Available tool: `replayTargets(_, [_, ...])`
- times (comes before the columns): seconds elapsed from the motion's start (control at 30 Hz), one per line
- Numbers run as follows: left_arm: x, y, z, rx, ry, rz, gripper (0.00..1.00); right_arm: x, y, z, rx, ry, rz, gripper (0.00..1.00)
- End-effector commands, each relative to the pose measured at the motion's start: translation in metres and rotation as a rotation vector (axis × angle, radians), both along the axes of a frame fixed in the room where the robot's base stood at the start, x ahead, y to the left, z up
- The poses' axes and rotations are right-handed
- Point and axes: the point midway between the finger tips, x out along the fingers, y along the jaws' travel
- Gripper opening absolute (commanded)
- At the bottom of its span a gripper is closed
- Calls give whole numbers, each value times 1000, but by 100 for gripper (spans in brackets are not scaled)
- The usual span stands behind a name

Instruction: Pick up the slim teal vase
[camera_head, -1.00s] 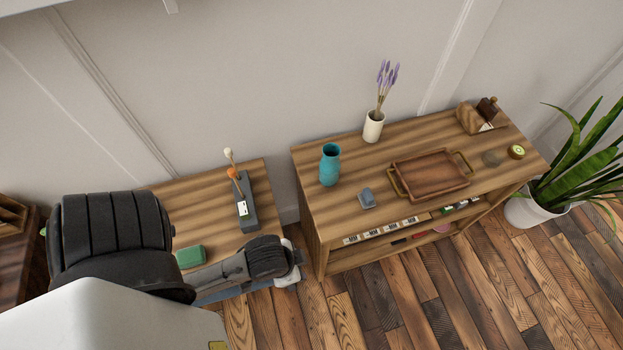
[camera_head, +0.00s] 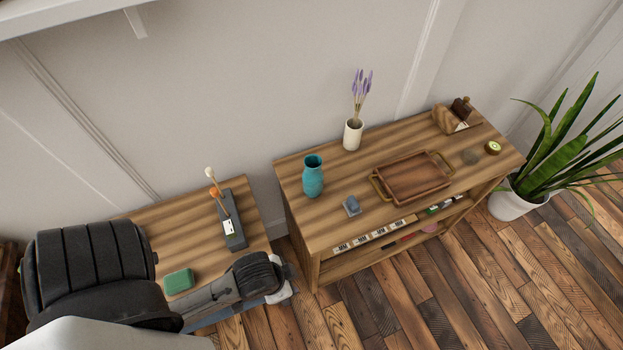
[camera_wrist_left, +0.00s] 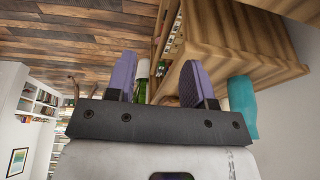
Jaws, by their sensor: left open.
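The slim teal vase (camera_head: 313,178) stands upright near the left end of the wooden shelf unit's top (camera_head: 330,220). In the left wrist view the teal vase (camera_wrist_left: 243,103) shows at the right, outside my fingers and partly cut off by the gripper body. My left gripper (camera_wrist_left: 160,82) is open, its two purple-grey fingers apart with nothing held between them. In the head view my left arm ends low, in front and left of the shelf unit; its fingers cannot be made out there. My right gripper is not in view.
A white vase with lavender (camera_head: 353,135) stands behind and right of the teal one. A small grey-blue object (camera_head: 351,205) and a wooden tray (camera_head: 413,178) are also on top. A lower table (camera_head: 190,228) at left holds a green box (camera_head: 178,281). A potted plant (camera_head: 508,203) stands right.

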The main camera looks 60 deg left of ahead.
Motion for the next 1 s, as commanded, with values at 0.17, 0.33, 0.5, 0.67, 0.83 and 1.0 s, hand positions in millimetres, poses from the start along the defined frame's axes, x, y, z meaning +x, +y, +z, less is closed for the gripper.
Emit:
replayTargets(0.17, [0, 0, 0, 0, 0, 0, 48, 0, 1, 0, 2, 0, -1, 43])
replayTargets(0.33, [0, 0, 0, 0, 0, 0, 59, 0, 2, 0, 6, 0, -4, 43])
replayTargets(0.5, [0, 0, 0, 0, 0, 0, 75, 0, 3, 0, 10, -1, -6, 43])
replayTargets(0.67, [0, 0, 0, 0, 0, 0, 90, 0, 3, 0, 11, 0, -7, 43])
replayTargets(0.83, [0, 0, 0, 0, 0, 0, 97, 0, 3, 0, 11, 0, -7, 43])
replayTargets(1.0, [0, 0, 0, 0, 0, 0, 97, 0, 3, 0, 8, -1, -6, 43])
